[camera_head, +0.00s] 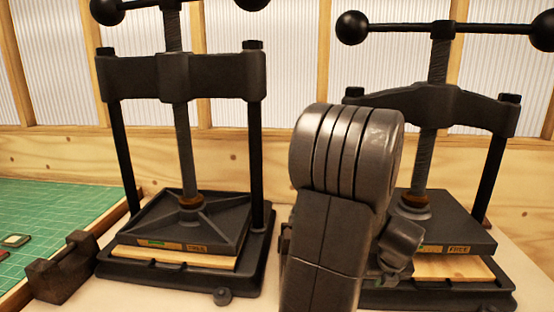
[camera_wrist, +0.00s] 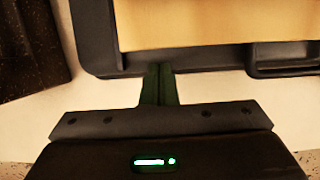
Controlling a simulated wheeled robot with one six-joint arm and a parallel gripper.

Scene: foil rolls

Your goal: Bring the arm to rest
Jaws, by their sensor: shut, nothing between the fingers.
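My gripper (camera_wrist: 159,72) shows in the wrist view, its two narrow fingers together with nothing between them. The fingertips are at the near edge of a dark press base (camera_wrist: 215,55); I cannot tell whether they touch it. A pale wooden board (camera_wrist: 210,22) lies on that base. In the head view my arm (camera_head: 335,215) rises in front of the right press (camera_head: 435,110) and hides part of it. My gripper cannot be made out in the head view.
The left press (camera_head: 180,75) stands with its plate down near a wooden board (camera_head: 175,256). A dark notched block (camera_head: 62,270) sits at the lower left, beside a green gridded mat (camera_head: 50,215). A wooden wall with translucent panels stands behind. Pale bench surface shows between the presses.

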